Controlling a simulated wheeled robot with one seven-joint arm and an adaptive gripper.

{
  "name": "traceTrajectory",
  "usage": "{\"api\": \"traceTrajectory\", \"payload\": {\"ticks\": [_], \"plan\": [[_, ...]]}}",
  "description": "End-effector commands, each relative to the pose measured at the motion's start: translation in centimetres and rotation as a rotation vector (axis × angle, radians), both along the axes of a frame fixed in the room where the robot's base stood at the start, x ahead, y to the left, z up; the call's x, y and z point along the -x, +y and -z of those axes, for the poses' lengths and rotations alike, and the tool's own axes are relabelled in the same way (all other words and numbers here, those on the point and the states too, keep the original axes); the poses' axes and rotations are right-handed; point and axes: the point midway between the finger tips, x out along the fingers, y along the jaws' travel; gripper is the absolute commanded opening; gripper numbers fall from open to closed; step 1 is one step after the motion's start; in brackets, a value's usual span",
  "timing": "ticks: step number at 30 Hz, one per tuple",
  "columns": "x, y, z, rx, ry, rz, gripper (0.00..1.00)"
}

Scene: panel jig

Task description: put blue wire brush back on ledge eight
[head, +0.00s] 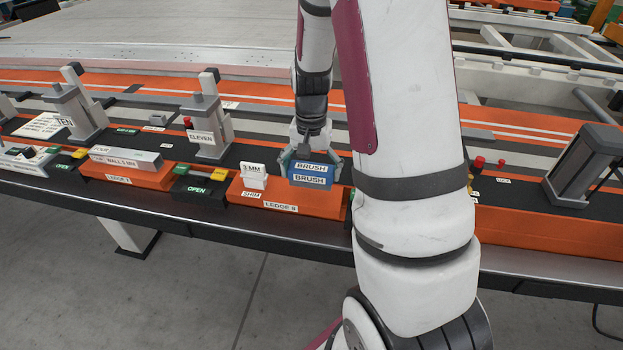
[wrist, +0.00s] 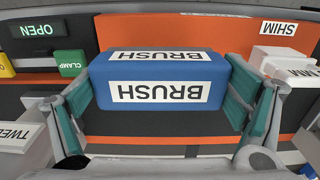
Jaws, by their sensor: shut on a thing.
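The blue wire brush (head: 311,184) is a block with white BRUSH labels. It shows upright at the right part of the orange ledge eight (head: 322,207), which carries a LEDGE 8 label. In the wrist view the brush (wrist: 215,73) sits between the teal pads of my gripper (wrist: 160,108), which is shut on it from both sides. In the head view my gripper (head: 311,161) is at the brush from above and behind. I cannot tell whether the brush's underside touches the ledge; the brush hides that contact.
A white 3 MM shim block (head: 254,171) stands just left of the brush. Left of the ledge are an OPEN clamp (head: 197,190) and the ELEVEN post (head: 207,127). A grey block (head: 125,158) lies on another orange ledge (head: 120,178). My arm covers the area to the right.

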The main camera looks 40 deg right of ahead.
Motion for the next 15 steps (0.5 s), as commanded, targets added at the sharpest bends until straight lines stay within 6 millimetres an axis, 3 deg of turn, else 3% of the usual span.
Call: {"api": "traceTrajectory", "payload": {"ticks": [5, 12, 15], "plan": [[-0.7, -0.8, 0.1, 0.0, 0.001, 0.001, 0.61], [-0.7, -0.8, 3.4, -0.002, 0.004, 0.0, 0.61], [-0.8, -0.9, 3.7, 0.0, 0.0, 0.0, 0.61]]}}
